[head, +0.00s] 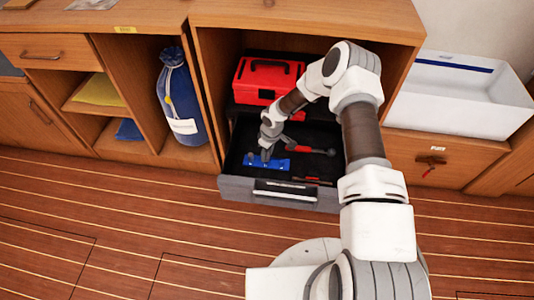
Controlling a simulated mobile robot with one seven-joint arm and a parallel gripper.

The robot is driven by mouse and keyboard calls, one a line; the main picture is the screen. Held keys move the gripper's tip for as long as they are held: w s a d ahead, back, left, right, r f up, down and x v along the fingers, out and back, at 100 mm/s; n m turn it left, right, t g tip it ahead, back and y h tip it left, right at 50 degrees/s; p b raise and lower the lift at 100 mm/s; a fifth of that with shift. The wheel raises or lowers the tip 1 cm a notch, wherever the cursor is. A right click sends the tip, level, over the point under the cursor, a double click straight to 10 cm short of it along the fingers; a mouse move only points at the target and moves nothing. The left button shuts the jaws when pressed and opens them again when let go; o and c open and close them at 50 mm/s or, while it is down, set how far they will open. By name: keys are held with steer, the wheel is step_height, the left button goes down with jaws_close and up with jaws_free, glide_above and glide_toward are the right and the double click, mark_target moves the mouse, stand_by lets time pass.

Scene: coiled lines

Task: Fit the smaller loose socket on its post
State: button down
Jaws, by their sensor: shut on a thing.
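An open drawer (232,170) with a dark lining holds a blue rail (280,165) near its front left; small light spots on it look like posts or sockets, too small to tell apart. My gripper (266,154) points down into the drawer, directly over the left part of the rail. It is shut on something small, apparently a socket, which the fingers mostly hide. I cannot tell its size or whether it touches a post. I cannot make out any other loose socket.
A red-ended tool (331,152) lies behind the rail, and a thin dark tool (312,181) lies right of it. A red toolbox (268,80) stands in the cabinet above. A blue bag (178,100) stands left, a white basin (460,95) right. The floor in front is clear.

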steer(key=shift+f+b, duration=0.7)
steer(key=shift+f, duration=0.15)
steer(key=shift+c, duration=1)
jaws_free()
steer(key=shift+r+p, duration=1.55)
steer(key=shift+r, duration=1)
steer(key=shift+r, duration=0.2)
step_height(320, 180, up, 17)
steer(key=s+d+p, duration=0.1)
steer(key=p, duration=0.4)
steer(key=shift+s+d, duration=0.2)
steer(key=shift+d, duration=0.1)
